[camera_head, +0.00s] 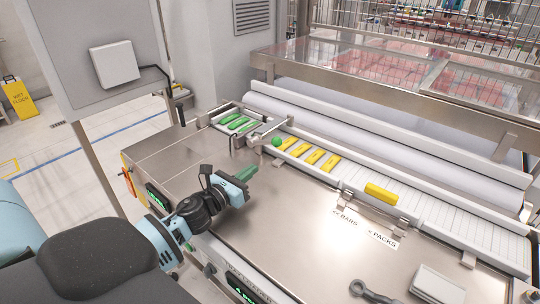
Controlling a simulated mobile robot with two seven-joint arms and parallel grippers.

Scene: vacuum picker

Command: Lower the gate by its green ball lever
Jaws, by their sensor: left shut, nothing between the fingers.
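The green ball (277,141) of the lever stands at the machine's edge, beside the channel of bars. The gate (262,128) looks like a slim metal piece across the channel just left of the ball; whether it is raised or lowered I cannot tell. My left gripper (248,172) has a light blue body and dark green fingers. It is shut and empty over the steel table, left of and nearer than the ball, with a clear gap between them. My right gripper is not in view.
Green bars (239,123) lie left of the gate, and yellow bars (313,157) lie right of it in the white channel. A yellow pack (381,193) sits farther right. The steel table (290,220) is bare in the middle. A dark tool (372,293) and grey box (438,284) lie at front right.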

